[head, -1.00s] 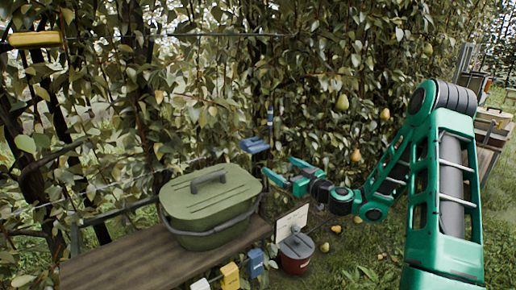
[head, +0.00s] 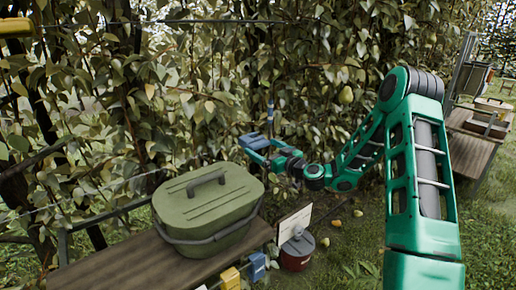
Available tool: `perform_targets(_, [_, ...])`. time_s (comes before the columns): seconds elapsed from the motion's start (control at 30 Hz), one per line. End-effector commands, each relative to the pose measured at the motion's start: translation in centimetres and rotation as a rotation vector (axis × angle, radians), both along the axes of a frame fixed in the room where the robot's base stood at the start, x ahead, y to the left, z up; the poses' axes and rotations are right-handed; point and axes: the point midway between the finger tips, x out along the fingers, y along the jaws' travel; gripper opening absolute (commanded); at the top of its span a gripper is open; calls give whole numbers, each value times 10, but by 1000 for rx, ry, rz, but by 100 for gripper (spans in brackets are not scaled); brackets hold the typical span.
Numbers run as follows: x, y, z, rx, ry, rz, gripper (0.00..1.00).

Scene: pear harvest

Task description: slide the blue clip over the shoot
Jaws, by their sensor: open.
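The blue clip (head: 253,140) shows in the head view in front of the foliage, near the centre. A slim upright piece with a blue part (head: 270,115) stands just above and to the right of it; I cannot tell whether this is the shoot. My green gripper (head: 259,148) is open, its fingers pointing left at the clip. The fingers overlap the clip's lower edge in the picture, and I cannot tell whether they touch it or straddle it. The shoot is not clearly distinguishable among the leaves.
An olive lidded box (head: 207,212) stands on a wooden bench (head: 130,262), left of and below my gripper. A red pot (head: 297,258), a white card (head: 293,224) and yellow and blue blocks are by the bench end. Wires cross the hedge.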

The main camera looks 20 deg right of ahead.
Motion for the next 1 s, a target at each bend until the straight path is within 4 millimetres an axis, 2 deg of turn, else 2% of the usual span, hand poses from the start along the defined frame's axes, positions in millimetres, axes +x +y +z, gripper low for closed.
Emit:
perform_targets(0.1, [15, 5, 0, -1, -1, -1, 95])
perform_targets(0.23, [25, 9, 0, -1, -1, -1, 95])
perform_targets(0.6, [30, 10, 0, 0, 0, -3, 95])
perform_targets(0.67, [30, 10, 0, 0, 0, -3, 83])
perform_targets(0.8, [30, 10, 0, 0, 0, -3, 50])
perform_targets(0.87, [30, 10, 0, 0, 0, -3, 36])
perform_targets(1.0, [32, 4, 0, 0, 0, -4, 36])
